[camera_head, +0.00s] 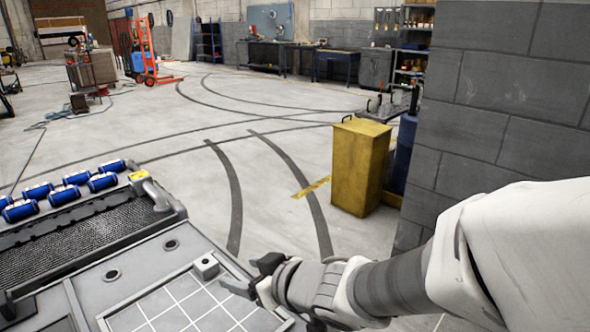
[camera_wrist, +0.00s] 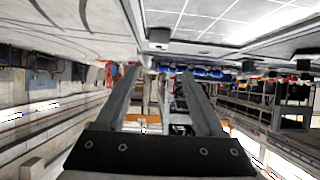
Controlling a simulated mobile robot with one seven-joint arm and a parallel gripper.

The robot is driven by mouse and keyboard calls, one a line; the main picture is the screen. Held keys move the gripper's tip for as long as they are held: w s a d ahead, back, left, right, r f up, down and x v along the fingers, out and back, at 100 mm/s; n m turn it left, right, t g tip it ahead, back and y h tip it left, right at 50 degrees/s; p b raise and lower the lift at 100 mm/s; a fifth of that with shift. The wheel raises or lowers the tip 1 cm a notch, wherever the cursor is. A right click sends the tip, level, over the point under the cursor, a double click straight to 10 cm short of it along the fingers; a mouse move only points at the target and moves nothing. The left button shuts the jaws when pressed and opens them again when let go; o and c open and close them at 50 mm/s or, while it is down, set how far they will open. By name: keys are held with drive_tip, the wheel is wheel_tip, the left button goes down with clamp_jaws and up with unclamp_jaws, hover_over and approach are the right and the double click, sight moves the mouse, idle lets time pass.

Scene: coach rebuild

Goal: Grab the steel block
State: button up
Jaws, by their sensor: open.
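The steel block (camera_head: 206,266) is a small grey cube with a dark spot on its side. It sits on the grey worktop (camera_head: 150,262), near its right edge, at the border of a white gridded panel. My gripper (camera_head: 252,275) is open and empty just right of the block, with its fingers pointing left toward it. In the wrist view, which looks upside down, a small grey block that seems to be the same one (camera_wrist: 158,36) shows beyond the fingertips (camera_wrist: 160,72). It lines up sideways with the gap between them but stands higher in the picture. Nothing touches the block.
The white gridded panel (camera_head: 185,305) lies in front of the block. A yellow bin (camera_head: 358,168) and a grey block wall (camera_head: 500,105) are on the right. The worktop around the block is clear.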

drive_tip(key=a+p, duration=0.1)
drive_tip(key=b, duration=0.4)
approach(208, 264)
drive_tip(key=x, duration=0.4)
drive_tip(key=shift+w+a, duration=0.2)
drive_tip(key=x, duration=0.2)
drive_tip(key=b+x, duration=0.1)
drive_tip(key=x, duration=0.1)
drive_tip(key=shift+w+a+f, duration=0.1)
drive_tip(key=shift+a+f, duration=0.1)
drive_tip(key=shift+f, duration=0.25)
drive_tip(key=shift+w+a+f, duration=0.1)
drive_tip(key=shift+w+a, duration=0.1)
drive_tip(key=shift+c, duration=0.3)
clamp_jaws()
